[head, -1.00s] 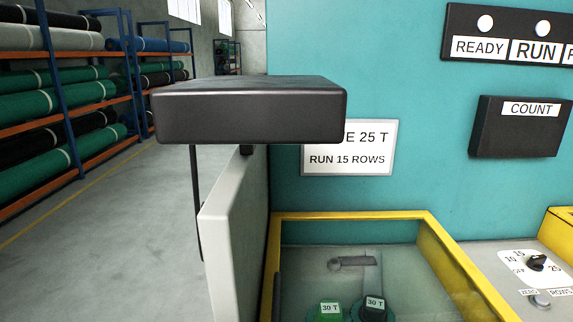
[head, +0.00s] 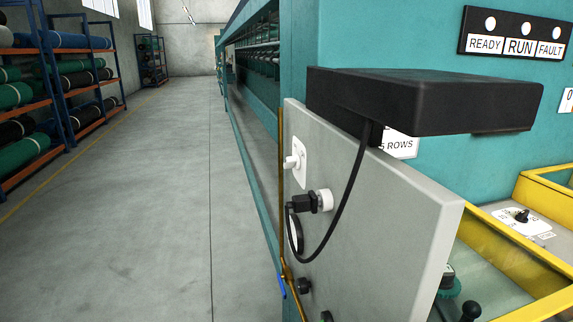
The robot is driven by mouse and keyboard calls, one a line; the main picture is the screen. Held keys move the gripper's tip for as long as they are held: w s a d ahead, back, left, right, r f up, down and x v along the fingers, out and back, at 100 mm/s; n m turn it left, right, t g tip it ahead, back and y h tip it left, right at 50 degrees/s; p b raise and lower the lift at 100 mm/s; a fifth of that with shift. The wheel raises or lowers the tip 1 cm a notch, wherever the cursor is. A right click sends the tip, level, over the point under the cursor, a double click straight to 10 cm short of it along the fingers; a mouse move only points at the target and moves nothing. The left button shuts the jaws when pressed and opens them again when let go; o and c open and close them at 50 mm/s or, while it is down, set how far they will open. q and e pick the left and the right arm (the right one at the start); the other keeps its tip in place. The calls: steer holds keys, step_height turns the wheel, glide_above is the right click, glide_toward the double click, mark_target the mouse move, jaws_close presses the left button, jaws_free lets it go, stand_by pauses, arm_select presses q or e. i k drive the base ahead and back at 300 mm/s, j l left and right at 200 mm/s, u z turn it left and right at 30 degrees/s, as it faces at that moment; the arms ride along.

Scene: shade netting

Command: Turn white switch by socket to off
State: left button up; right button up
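A white switch (head: 292,161) with a small protruding lever sits on a white plate, high on the left face of a grey upright panel (head: 400,205). I see it at a steep angle, so I cannot read its position. Just below it is a white round socket (head: 326,200) with a black plug (head: 304,202) at it. A black cable (head: 350,190) loops down from a black box above and round to the plug. Neither of my grippers shows in the head view.
The black box (head: 425,100) overhangs the panel's top. Dark knobs (head: 304,286) sit lower on the panel face. A teal machine (head: 395,35) stands behind, with a yellow-framed bin (head: 530,255) at right. Left of the panel is open grey floor (head: 150,190), then racks of rolls (head: 60,90).

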mark_target(294, 162)
steer(key=i+j+z, duration=0.1)
steer(key=j, duration=0.25)
steer(key=i+j+z, duration=0.1)
steer(key=i+j, duration=0.15)
steer(key=i+j+z, duration=0.1)
steer(key=j, duration=0.35)
steer(key=i+j+z, duration=0.1)
steer(key=j, duration=0.25)
steer(key=i+j+z, duration=0.1)
steer(key=j, duration=0.3)
steer(key=i, duration=0.1)
